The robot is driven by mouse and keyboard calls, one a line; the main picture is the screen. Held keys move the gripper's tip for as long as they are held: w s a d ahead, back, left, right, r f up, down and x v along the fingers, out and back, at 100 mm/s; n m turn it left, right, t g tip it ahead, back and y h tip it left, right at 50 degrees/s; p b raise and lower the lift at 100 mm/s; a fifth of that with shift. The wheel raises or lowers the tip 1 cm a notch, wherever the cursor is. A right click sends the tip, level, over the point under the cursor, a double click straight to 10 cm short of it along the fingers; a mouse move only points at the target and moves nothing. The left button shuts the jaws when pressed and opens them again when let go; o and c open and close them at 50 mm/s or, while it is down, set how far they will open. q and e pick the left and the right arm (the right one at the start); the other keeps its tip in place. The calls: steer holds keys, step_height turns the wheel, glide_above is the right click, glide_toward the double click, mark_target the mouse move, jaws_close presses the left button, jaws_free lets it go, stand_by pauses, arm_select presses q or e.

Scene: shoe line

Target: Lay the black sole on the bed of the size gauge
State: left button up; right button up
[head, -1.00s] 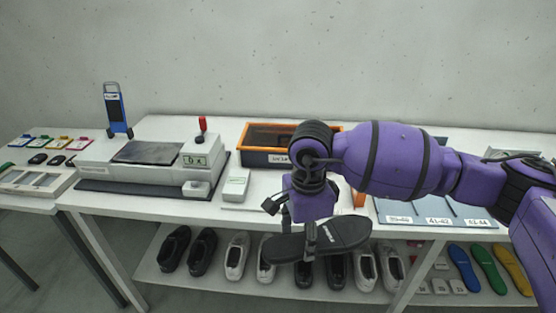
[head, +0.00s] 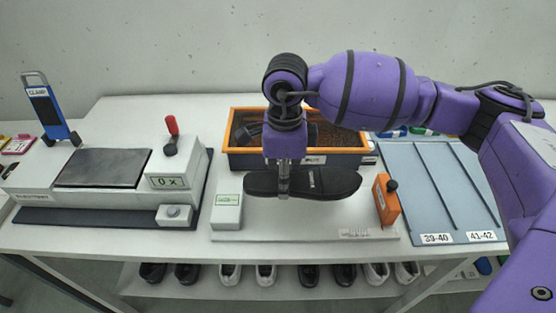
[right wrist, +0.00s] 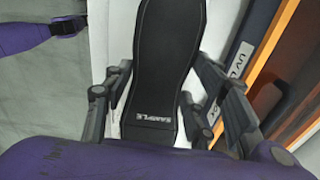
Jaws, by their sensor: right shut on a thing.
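The black sole (head: 335,184) is held level by my right gripper (head: 284,188), whose fingers close on it left of its middle. In the right wrist view the sole (right wrist: 160,60) lies lengthwise between the two fingers (right wrist: 158,98), with a "SAMPLE" label showing. The size gauge has a pale flat bed (head: 300,235), a white-green end block (head: 227,211) at the left and an orange slider (head: 386,200) at the right. The sole hangs above the bed, between block and slider in the picture; the exact gap below it cannot be told.
An orange-rimmed box (head: 345,160) is behind the sole. A blue size-lane board (head: 430,185) lies at the right. Several shoes (head: 307,273) stand on the shelf below.

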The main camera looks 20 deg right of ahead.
mark_target(284, 208)
steer(key=shift+s+f, duration=0.25)
steer(key=shift+s, duration=0.05)
steer(key=shift+s+f+b, duration=0.15)
steer(key=shift+f+b, duration=0.2)
steer(key=shift+f, duration=0.25)
step_height(284, 208, down, 3)
steer(key=shift+r+b, duration=0.2)
steer(key=shift+b, duration=0.35)
steer(key=shift+f+b, duration=0.9)
steer(key=shift+f, duration=1)
steer(key=shift+w+f, duration=0.2)
arm_select(q)
steer(key=f, duration=0.1)
steer(key=s+f, duration=0.1)
steer(key=f, duration=0.2)
steer(key=shift+s+a, duration=0.3)
steer(key=shift+s, duration=0.1)
